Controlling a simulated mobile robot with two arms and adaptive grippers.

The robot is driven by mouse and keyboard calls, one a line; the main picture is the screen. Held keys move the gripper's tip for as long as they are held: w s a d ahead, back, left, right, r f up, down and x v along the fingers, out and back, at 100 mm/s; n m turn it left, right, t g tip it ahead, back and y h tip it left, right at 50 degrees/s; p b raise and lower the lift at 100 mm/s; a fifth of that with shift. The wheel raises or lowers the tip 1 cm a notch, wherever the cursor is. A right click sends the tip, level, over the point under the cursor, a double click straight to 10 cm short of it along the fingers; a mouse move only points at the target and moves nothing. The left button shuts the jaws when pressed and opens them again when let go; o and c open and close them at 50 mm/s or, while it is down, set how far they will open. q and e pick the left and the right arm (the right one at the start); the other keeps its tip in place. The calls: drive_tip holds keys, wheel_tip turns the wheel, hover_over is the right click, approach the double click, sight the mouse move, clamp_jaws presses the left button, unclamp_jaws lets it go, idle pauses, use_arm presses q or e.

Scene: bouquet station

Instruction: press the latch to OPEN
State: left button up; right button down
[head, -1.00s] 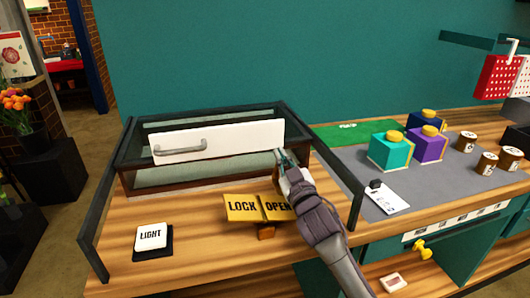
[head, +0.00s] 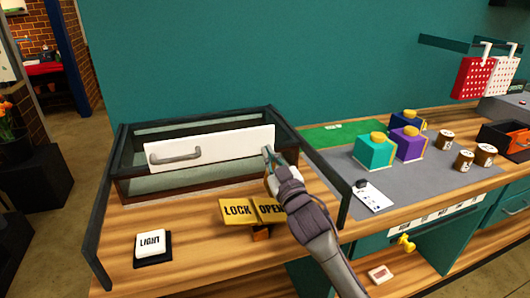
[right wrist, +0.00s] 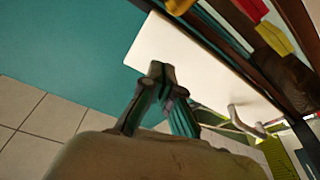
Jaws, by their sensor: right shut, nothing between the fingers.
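The yellow latch plate (head: 238,212) is marked LOCK on its left half and OPEN on its right half, on a small orange-brown base at the front of the wooden counter. My right gripper (head: 267,152) is shut and empty. It is above and behind the OPEN half, in front of the right end of the case's white panel (head: 215,147). My right forearm covers the right edge of the OPEN half. In the right wrist view the fingertips (right wrist: 160,72) appear in front of the white panel (right wrist: 190,60). My left gripper is not in view.
A glass case (head: 135,165) with dark frame stands behind the latch, its panel bearing a grey handle. A LIGHT switch (head: 150,243) is at left. Dark rails flank the counter. Teal and purple boxes (head: 374,152) and several small jars stand on a grey mat at right.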

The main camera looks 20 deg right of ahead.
drive_tip(key=v, duration=0.4)
drive_tip(key=d+b+v, duration=0.1)
drive_tip(key=v, duration=0.1)
drive_tip(key=shift+s+f, duration=0.2)
drive_tip(key=shift+f, duration=0.25)
drive_tip(key=shift+s+a+r, duration=0.1)
drive_tip(key=shift+s+a, duration=0.05)
drive_tip(key=shift+s, duration=0.4)
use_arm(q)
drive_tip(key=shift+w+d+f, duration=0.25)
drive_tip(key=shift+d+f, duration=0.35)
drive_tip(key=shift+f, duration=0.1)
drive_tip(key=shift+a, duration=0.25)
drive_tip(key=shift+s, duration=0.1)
